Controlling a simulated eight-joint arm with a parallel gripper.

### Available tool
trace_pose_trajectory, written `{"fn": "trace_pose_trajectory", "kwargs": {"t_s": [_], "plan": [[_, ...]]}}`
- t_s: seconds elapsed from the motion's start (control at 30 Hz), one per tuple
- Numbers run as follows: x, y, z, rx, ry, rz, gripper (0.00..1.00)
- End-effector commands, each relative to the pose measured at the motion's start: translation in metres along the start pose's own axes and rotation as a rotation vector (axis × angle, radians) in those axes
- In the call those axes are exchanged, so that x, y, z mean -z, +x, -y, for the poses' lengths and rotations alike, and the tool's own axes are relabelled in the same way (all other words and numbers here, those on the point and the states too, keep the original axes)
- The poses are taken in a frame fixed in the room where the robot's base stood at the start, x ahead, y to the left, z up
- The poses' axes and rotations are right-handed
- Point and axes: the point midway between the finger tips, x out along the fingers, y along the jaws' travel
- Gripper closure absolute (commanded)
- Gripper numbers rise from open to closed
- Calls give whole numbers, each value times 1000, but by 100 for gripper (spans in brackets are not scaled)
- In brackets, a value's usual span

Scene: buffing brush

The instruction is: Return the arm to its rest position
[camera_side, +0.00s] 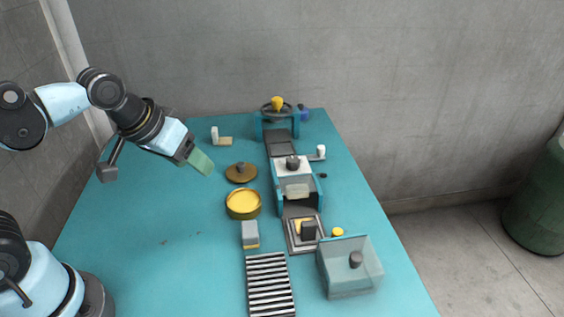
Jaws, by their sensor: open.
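My gripper (201,163) hangs in the air over the left half of the teal table (150,240), pointing down and to the right. Its pale green fingers overlap from this side, and I see nothing held between them. My arm reaches in from the left, raised and bent. A grey block with a yellow lower edge (250,234), perhaps the brush, stands on the table well below and right of the gripper, apart from it.
Near the gripper are a brown lid with a knob (241,173) and a round yellow tin (243,204). A teal machine (297,190), a striped rack (269,285) and a clear box (349,268) stand to the right. The table's left part is mostly clear.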

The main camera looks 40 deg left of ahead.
Motion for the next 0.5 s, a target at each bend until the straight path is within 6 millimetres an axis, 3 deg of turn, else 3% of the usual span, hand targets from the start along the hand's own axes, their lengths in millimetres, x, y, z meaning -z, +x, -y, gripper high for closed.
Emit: {"fn": "trace_pose_trajectory", "kwargs": {"t_s": [0.2,0.5], "plan": [[-6,0,18,21,133,-99,42],[-5,0,19,23,148,-107,42]]}}
